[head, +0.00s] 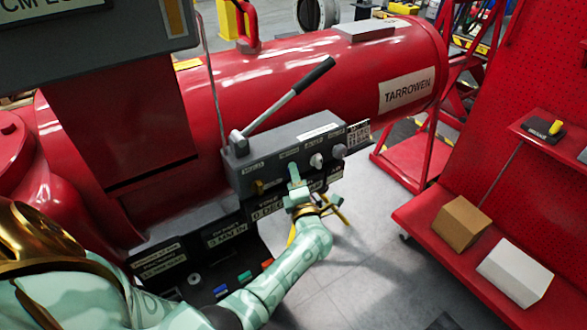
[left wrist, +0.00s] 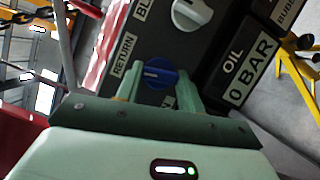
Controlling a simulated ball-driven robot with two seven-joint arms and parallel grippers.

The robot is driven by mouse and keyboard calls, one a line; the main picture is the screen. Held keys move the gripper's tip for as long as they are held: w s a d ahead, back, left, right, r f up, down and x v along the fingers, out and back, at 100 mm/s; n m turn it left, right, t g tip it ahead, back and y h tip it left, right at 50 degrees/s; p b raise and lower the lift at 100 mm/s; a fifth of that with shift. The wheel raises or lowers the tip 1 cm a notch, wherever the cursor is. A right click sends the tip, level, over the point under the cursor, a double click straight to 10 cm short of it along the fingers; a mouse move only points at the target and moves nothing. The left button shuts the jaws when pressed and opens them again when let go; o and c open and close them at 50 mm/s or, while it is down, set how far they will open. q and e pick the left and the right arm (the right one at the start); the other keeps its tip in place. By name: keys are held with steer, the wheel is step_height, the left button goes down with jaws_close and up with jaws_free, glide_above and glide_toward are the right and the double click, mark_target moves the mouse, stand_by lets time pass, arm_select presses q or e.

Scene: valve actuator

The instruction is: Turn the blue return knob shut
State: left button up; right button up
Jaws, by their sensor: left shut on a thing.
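The blue return knob (left wrist: 157,74) sits on the dark valve block, beside a label reading RETURN, in the left wrist view. My left gripper (left wrist: 158,88) has its two pale green fingers on either side of the knob and is shut on it. In the head view my left gripper (head: 297,187) reaches up to the front face of the grey valve block (head: 270,165) and hides the blue knob. A white marker line shows on the knob. My right gripper is not in view.
A white knob (left wrist: 190,13) is beside the blue one. A lever with a black grip (head: 314,75) rises from the block. A large red cylinder (head: 300,80) lies behind. An oil gauge label reading 0 BAR (left wrist: 250,72) is close by. A red shelf (head: 450,235) with boxes stands right.

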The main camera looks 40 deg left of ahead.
arm_select(q)
steer(key=shift+r+m+h+p, duration=0.15)
steer(key=shift+m+h+p, duration=0.25)
steer(key=shift+m+p, duration=0.8)
steer(key=o, duration=1)
steer(key=shift+d, duration=0.1)
